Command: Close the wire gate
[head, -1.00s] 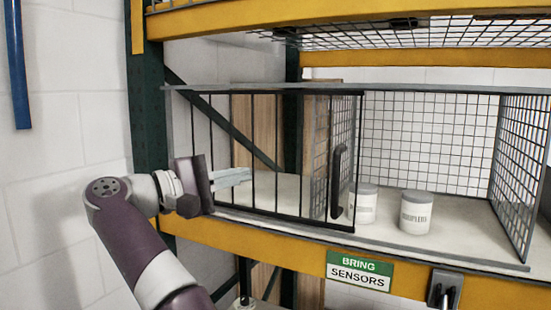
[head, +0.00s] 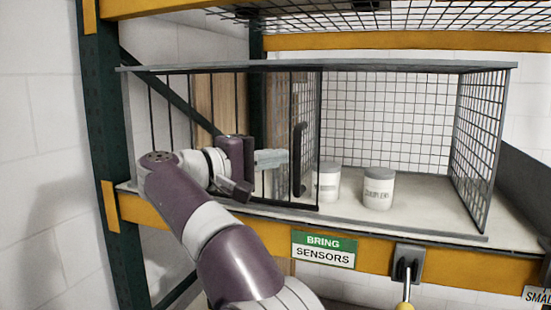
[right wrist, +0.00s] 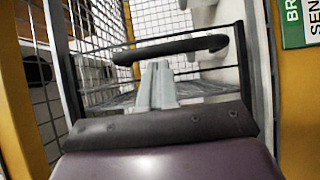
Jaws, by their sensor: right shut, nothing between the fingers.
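The wire gate (head: 237,88) is a black barred frame in front of the left half of the mesh cage. The right half of the cage front is open. A dark upright handle (head: 299,158) is near the gate's right edge; it also crosses the right wrist view (right wrist: 170,47). My right gripper (head: 285,160) is shut and empty, its pale fingers pointing right at the handle from its left side. In the right wrist view the fingertips (right wrist: 159,68) are close to the handle; I cannot tell whether they touch. My arm hides part of the gate. My left gripper is out of view.
Two white jars stand on the shelf: one (head: 328,184) just right of the gate edge, the other (head: 378,190) further right. A yellow beam (head: 455,259) with a green and white sign (head: 323,249) runs below. A green post (head: 103,140) stands at left.

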